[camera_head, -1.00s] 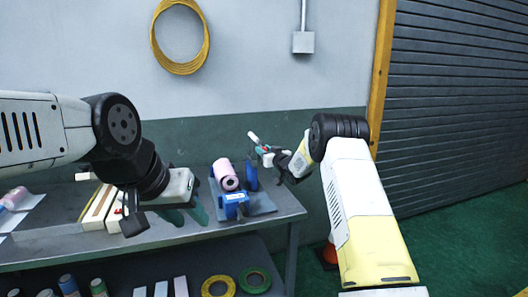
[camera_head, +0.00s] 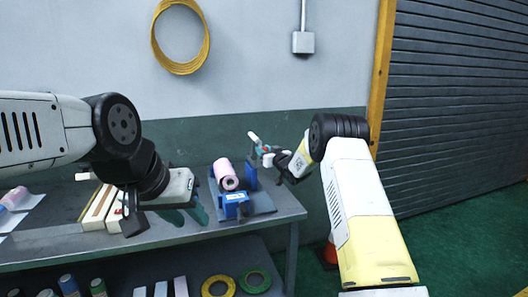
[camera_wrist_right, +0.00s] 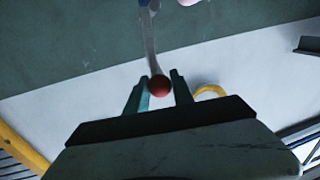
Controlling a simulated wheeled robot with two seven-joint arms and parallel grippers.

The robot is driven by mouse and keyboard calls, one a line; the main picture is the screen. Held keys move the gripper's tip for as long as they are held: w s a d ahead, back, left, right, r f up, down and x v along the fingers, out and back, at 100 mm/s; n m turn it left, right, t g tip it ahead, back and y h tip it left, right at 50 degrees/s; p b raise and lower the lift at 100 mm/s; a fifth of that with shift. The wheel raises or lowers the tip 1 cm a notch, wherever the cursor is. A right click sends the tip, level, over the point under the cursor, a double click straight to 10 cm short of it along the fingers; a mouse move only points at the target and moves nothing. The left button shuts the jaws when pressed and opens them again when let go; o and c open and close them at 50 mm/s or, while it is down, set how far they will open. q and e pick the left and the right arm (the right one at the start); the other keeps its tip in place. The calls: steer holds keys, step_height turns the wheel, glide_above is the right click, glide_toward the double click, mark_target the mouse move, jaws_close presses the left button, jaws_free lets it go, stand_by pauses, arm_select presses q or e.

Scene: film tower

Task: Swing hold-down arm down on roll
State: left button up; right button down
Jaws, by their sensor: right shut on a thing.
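The pink roll (camera_head: 226,175) lies in a blue stand (camera_head: 235,204) on a dark base plate at the table's right end. My right gripper (camera_head: 263,153) is above and right of the roll. In the right wrist view, the red knob (camera_wrist_right: 160,85) of the hold-down arm (camera_wrist_right: 151,45) is between the teal fingers, which are shut on it. The arm runs up from the knob in that view. In the head view, the arm is hard to make out near the gripper. My left gripper (camera_head: 186,214) is left of the stand, its teal fingers apart and empty.
The grey table (camera_head: 100,248) holds a pale wooden piece (camera_head: 100,208) left of my left gripper. A lower shelf carries a yellow tape ring (camera_head: 218,286), a green one (camera_head: 254,281) and several small rolls.

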steer(key=shift+a, duration=0.1)
stand_by(0.4)
steer(key=s+a+f+n+h, duration=0.3)
steer(key=a+f+n, duration=0.4)
steer(key=a+n, duration=0.4)
steer(key=shift+s+a+n+g, duration=0.25)
steer(key=shift+s+n+g, duration=0.15)
steer(key=shift+n, duration=1.9)
steer(key=c, duration=1.1)
jaws_free()
steer(key=shift+v, duration=3.95)
